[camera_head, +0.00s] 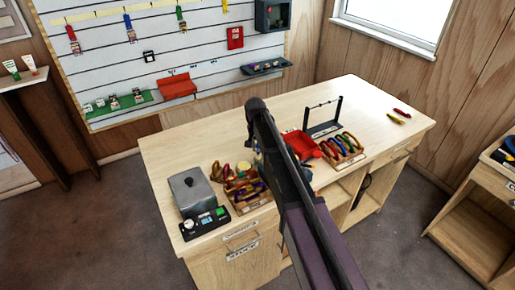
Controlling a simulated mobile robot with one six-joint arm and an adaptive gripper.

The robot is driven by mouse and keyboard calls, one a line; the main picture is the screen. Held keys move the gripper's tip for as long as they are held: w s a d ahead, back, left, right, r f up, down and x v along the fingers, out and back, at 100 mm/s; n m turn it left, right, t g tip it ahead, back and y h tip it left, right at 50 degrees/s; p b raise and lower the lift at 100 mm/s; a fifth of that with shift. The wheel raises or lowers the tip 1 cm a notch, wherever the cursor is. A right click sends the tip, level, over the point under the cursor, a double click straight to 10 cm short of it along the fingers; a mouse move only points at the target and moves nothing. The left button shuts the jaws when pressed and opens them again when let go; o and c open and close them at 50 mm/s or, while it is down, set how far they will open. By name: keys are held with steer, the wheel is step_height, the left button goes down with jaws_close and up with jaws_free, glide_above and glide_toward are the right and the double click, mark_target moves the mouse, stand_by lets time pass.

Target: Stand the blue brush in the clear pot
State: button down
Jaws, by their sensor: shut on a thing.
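My dark arm (300,200) reaches over the wooden workbench from the lower edge and covers the middle of its top. My gripper does not show; the arm hides that part of the scene. I cannot make out the blue brush or the clear pot. A small round yellowish thing (244,168) stands on the bench left of the arm, too small to identify.
The workbench (376,110) has bare room at its right and at its back left. A grey metal box (190,190) stands at the left. Trays of coloured gear (342,149), a red bin (302,144) and a dark rack (324,128) flank the arm.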

steer(key=shift+f+b, duration=0.95)
stand_by(0.5)
steer(key=shift+c, duration=2.3)
jaws_free()
steer(key=shift+r, duration=0.1)
